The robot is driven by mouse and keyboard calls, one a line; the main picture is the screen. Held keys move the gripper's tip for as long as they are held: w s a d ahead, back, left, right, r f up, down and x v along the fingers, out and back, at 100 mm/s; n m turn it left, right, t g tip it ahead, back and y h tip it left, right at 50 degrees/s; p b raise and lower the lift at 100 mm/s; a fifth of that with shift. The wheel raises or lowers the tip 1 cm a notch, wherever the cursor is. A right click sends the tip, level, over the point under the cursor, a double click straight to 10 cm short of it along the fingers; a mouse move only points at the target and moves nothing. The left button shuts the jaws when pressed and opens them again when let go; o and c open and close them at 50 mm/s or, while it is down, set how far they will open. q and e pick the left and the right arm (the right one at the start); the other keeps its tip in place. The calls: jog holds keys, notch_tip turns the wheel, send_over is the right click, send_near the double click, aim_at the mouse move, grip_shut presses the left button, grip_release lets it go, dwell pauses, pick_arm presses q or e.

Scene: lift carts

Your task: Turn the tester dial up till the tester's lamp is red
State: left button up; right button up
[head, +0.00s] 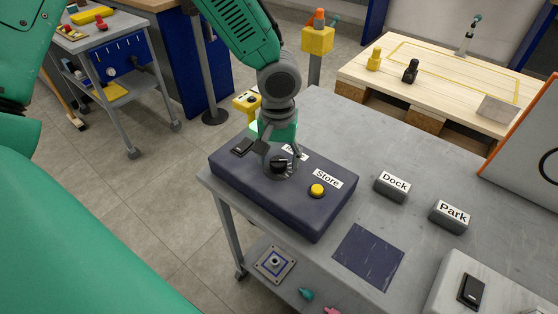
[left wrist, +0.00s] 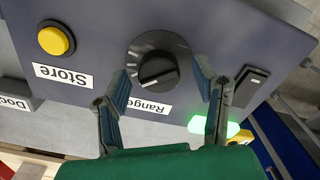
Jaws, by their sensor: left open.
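The tester (head: 310,215) is a dark blue box on the grey cart top. Its black dial (head: 279,165), labelled Range, also shows in the left wrist view (left wrist: 158,68) with its knob bar tilted slightly. The lamp (left wrist: 214,126) glows green near the box's edge; in the head view its pale green glow (head: 259,129) is partly behind my arm. My left gripper (head: 278,158) is over the dial. In the left wrist view my left gripper (left wrist: 162,72) is open, one finger on each side of the dial; contact cannot be told. My right gripper is not in view.
The box also carries a yellow Store button (head: 317,190) and a black rocker switch (head: 242,147). Dock (head: 392,187) and Park (head: 449,216) blocks stand to the right on the cart. A dark square mat (head: 368,257) lies in front. A wooden pallet table (head: 430,85) stands behind.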

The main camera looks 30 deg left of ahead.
pick_arm(q)
jog(key=shift+f, duration=0.4)
jog(key=c, duration=1.1)
jog(key=m+p, duration=0.2)
jog(key=p, duration=0.1)
jog(key=shift+r, duration=0.25)
jog(key=shift+c, duration=0.2)
jog(key=shift+m+p, duration=0.75)
jog(key=shift+m, duration=0.25)
jog(key=shift+w+f+m, duration=0.1)
jog(key=shift+f+m, duration=0.1)
jog(key=shift+m, duration=0.3)
jog(key=o, duration=1.1)
jog(key=shift+o, duration=0.2)
